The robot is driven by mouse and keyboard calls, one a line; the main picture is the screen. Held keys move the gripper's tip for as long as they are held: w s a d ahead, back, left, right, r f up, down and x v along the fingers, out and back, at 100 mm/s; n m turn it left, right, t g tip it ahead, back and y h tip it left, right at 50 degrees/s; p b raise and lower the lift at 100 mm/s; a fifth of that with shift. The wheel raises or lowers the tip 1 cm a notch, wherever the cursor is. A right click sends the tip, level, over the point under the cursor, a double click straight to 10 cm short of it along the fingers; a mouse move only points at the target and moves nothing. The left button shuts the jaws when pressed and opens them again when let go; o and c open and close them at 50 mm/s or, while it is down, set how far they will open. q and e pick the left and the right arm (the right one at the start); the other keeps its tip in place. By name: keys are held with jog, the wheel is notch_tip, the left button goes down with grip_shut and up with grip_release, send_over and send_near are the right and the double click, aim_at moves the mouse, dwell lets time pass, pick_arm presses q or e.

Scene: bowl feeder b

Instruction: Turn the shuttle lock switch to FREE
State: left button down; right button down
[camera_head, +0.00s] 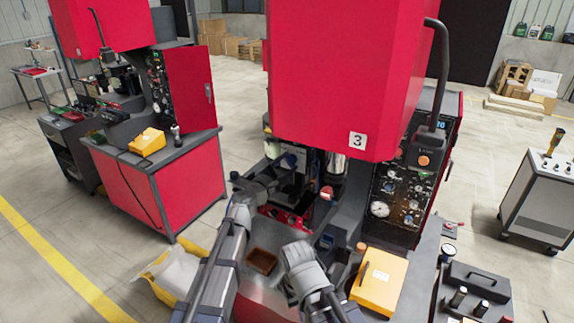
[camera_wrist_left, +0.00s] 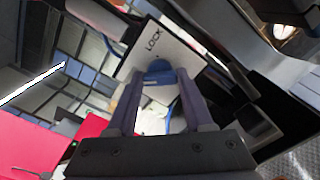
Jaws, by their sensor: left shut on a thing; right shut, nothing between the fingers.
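The shuttle lock switch has a blue knob (camera_wrist_left: 158,72) in front of a pale plate marked LOCK (camera_wrist_left: 165,45) in the left wrist view. My left gripper (camera_wrist_left: 160,88) has its two fingers on either side of the knob and is shut on it. No FREE mark can be read. In the head view my left gripper (camera_head: 288,161) reaches into the press under the red hood, and the switch is too small to make out there. My right gripper (camera_head: 288,292) is low in front of the machine, shut and empty, its fingers mostly hidden by its arm.
The red hood (camera_head: 340,80) marked 3 overhangs the work space. A panel with gauges (camera_head: 395,195) stands to its right. A yellow box (camera_head: 380,280) and a brown tray (camera_head: 262,260) sit on the bench. A yellow bin (camera_head: 160,280) stands at the lower left.

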pick_arm(q)
jog(key=shift+n, duration=0.5)
jog(key=shift+c, duration=1.4)
grip_release()
jog(key=v, duration=0.8)
jog(key=shift+f, duration=0.1)
